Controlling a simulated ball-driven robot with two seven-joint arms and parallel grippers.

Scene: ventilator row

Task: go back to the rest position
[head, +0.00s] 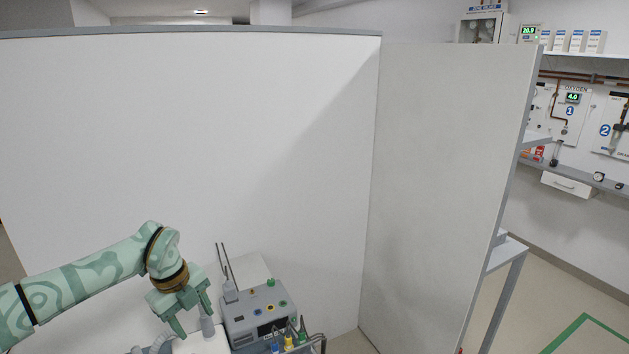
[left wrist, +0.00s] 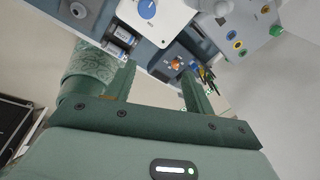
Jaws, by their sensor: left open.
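My left gripper (head: 194,322) is at the lower left of the head view, its fingers pointing down beside a grey ventilator-like device (head: 240,322). In the left wrist view the two green fingers of the gripper (left wrist: 157,72) stand apart with nothing between them. Beyond them is equipment with a white panel and a blue dial (left wrist: 147,9). Whether the fingers touch anything cannot be told. My right gripper is not in view.
A white partition (head: 190,130) stands behind the device, with a side panel (head: 440,180) to its right. Small cylinders (left wrist: 122,34) and coloured connectors lie near the fingers in the left wrist view. Open floor (head: 570,290) shows at the far right.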

